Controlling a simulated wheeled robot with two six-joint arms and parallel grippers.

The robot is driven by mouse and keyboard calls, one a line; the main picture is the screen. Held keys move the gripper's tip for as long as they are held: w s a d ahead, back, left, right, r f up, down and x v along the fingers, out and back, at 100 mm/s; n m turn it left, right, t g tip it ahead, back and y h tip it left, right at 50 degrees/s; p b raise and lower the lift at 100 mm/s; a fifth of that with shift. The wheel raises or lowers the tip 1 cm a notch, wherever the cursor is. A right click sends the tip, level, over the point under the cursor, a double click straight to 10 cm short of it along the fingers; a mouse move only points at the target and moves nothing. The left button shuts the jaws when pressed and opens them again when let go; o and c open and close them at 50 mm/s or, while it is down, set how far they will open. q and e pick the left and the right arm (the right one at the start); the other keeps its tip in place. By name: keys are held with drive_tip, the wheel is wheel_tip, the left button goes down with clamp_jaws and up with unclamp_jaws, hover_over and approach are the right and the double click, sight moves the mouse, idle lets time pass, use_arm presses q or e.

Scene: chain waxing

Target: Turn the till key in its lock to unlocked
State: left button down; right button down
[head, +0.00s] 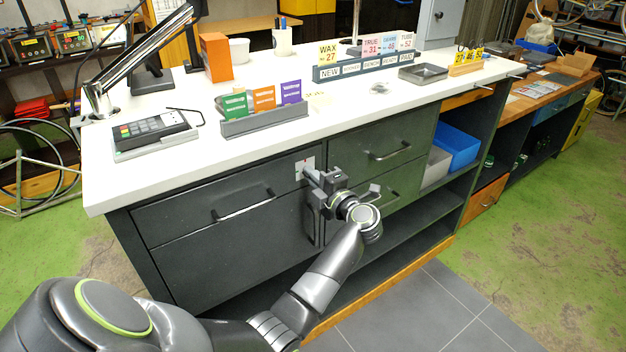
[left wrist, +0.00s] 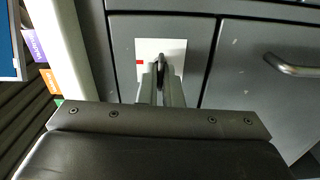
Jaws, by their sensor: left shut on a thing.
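The till lock's pale plate (head: 304,163) is on the front of the grey counter, just under the white top and right of a drawer. It also shows in the left wrist view (left wrist: 177,45), with a small red mark. My left gripper (head: 311,176) reaches up to the plate and hides most of it in the head view. In the left wrist view its two fingers (left wrist: 161,84) are shut on the dark till key (left wrist: 161,62), which stands in front of the plate. The key's exact angle is hard to tell. My right gripper is not in view.
The counter's white top (head: 210,165) overhangs the lock. Drawer handles (head: 245,208) stick out on both sides. A card terminal (head: 155,132) and a card rack (head: 265,120) stand on the top. The grey tiled floor (head: 430,310) in front is clear.

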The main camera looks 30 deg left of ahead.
use_arm(q)
drive_tip(key=shift+n, duration=0.4)
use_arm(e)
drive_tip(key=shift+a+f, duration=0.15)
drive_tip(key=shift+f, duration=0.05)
use_arm(q)
drive_tip(key=c, duration=1.6)
unclamp_jaws()
drive_tip(key=shift+d, duration=0.15)
